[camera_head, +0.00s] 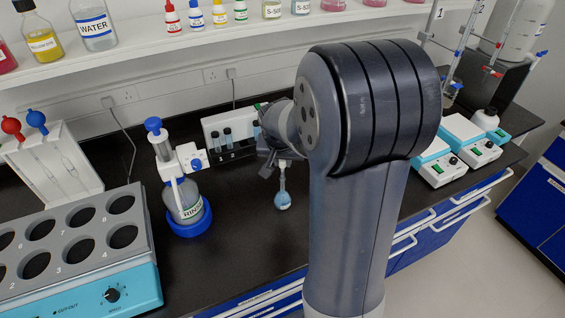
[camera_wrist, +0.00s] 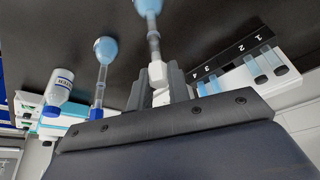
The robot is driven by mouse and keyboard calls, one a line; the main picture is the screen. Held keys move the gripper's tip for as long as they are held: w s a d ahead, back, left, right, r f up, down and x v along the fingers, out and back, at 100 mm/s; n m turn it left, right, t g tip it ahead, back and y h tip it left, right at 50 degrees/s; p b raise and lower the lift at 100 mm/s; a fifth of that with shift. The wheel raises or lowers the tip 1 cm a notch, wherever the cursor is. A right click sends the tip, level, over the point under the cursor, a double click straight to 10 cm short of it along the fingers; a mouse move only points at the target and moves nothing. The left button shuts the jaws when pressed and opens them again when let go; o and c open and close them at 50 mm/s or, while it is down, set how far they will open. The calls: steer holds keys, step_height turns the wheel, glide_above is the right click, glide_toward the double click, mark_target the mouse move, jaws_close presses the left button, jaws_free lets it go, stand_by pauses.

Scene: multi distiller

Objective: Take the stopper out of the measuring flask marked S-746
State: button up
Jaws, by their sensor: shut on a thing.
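A small measuring flask with blue liquid (camera_head: 283,200) stands on the black bench, just below my gripper (camera_head: 272,160). In the wrist view the same flask (camera_wrist: 151,35) hangs from the top of the picture, its neck pointing to my gripper (camera_wrist: 165,85). My gripper is shut on a white stopper (camera_wrist: 157,72), which lines up with the mouth of the neck. I cannot tell whether it is still seated. A second flask with blue liquid (camera_wrist: 104,52) and a blue stopper (camera_wrist: 96,112) stands to the left in the wrist view. No S-746 mark is readable.
A heating block (camera_head: 80,255) is at left, balances (camera_head: 440,165) at right.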

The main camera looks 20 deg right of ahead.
jaws_close()
